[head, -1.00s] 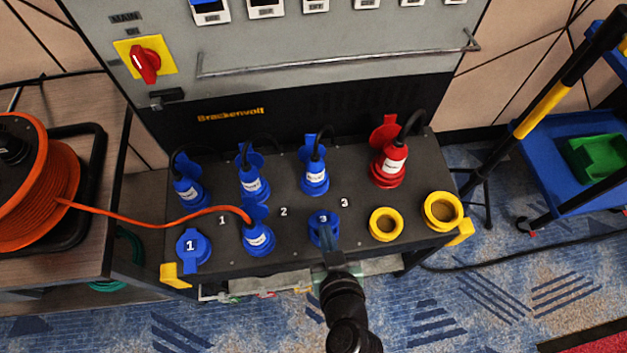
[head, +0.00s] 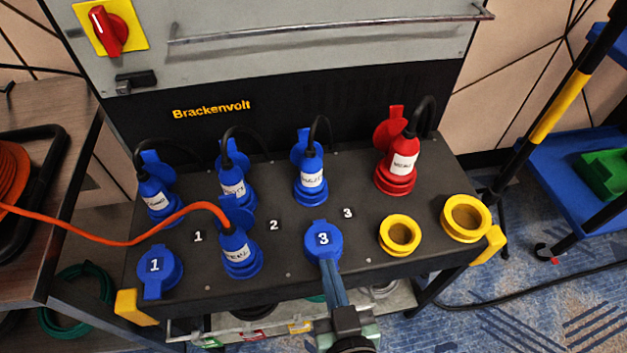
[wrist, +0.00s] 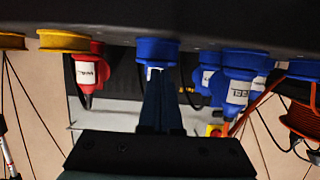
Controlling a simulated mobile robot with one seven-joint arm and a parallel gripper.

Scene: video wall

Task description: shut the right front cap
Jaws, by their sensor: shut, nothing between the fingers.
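The front cap numbered 3 (head: 323,238) is a blue round lid at the front of the dark panel, right of the front blue plug. It lies over its socket with its number facing up and looks shut; whether it is latched I cannot tell. My gripper (head: 329,266) is shut and empty, reaching in from the front, with its tips at the cap's front edge. In the wrist view my gripper (wrist: 161,76) points at the blue cap and socket (wrist: 157,51). Its tips overlap the lower part there, so exact contact is hidden.
Front blue cap 1 (head: 155,267) lies flat at left. A front blue plug (head: 239,252) carries an orange cable. Two yellow rings (head: 399,235) sit at right. Blue plugs (head: 311,180) and a red plug (head: 400,165) stand behind. A blue cart (head: 565,170) is at far right.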

